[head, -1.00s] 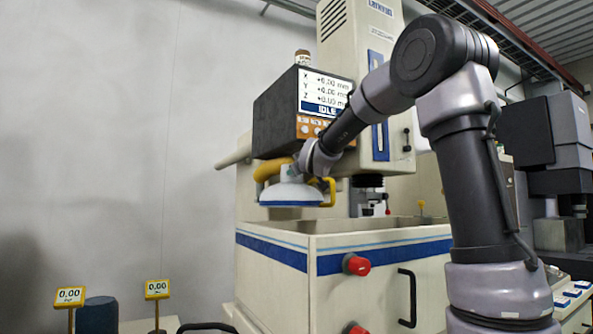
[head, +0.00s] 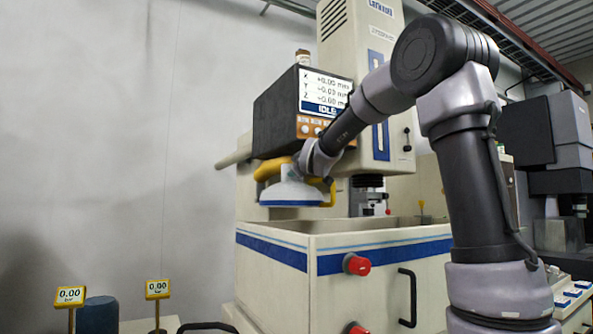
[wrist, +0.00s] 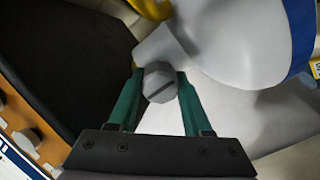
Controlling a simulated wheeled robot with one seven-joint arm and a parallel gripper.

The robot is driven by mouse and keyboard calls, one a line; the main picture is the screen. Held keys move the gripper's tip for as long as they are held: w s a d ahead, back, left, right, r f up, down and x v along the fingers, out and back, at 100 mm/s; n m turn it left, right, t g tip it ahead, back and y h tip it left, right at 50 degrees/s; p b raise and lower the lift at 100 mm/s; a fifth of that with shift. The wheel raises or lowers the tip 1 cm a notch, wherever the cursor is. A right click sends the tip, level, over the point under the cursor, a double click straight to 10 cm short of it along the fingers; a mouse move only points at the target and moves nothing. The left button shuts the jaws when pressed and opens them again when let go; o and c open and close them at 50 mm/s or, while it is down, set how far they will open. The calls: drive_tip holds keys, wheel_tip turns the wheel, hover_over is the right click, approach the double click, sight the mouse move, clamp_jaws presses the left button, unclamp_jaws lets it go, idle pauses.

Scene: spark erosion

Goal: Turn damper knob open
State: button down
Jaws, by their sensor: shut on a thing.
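The damper knob (wrist: 158,82) is a small grey faceted knob with a dark slot across its face, in the middle of the wrist view. It sits on a pale neck beside the white hood with a blue band (wrist: 235,40). My gripper (wrist: 159,85) has its green fingers on either side of the knob, shut on it. In the head view the white hood (head: 290,194) hangs under a yellow duct (head: 268,169) at the end of my arm. The knob and fingertips are too small or hidden to make out there.
A dark control box with a lit screen (head: 325,93) stands close by the hood. The machine's open tank (head: 345,240) lies below, with a red knob (head: 357,265) on its front. Two yellow gauges (head: 70,295) stand at lower left.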

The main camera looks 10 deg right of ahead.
drive_tip(key=shift+c, duration=1.7)
unclamp_jaws()
drive_tip(key=s, duration=1)
drive_tip(key=shift+s+d, duration=0.25)
drive_tip(key=shift+s, duration=0.15)
